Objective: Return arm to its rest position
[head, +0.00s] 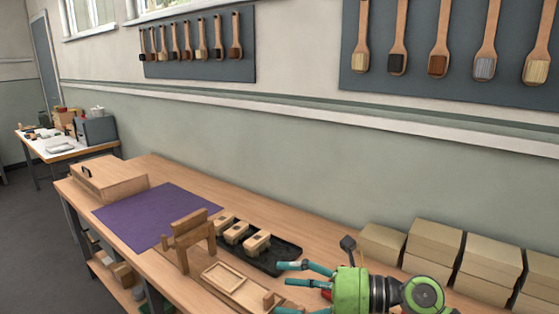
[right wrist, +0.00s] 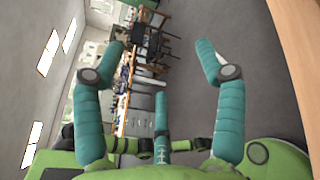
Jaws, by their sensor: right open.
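My right gripper (head: 283,288) is at the bottom right of centre in the head view, with its teal fingers spread and pointing left. It is in front of the black tray, over or near the front part of the workbench (head: 146,164). The right wrist view shows the same open gripper (right wrist: 160,62) with nothing between its fingers, and the room's floor and distant furniture beyond. My left gripper is not in view.
A wooden stand (head: 190,240) and a shallow wooden tray (head: 224,277) are left of the gripper. The black tray (head: 285,262) holds three wooden blocks. A purple mat (head: 150,215) lies empty further left. Cardboard boxes (head: 432,245) line the wall at right.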

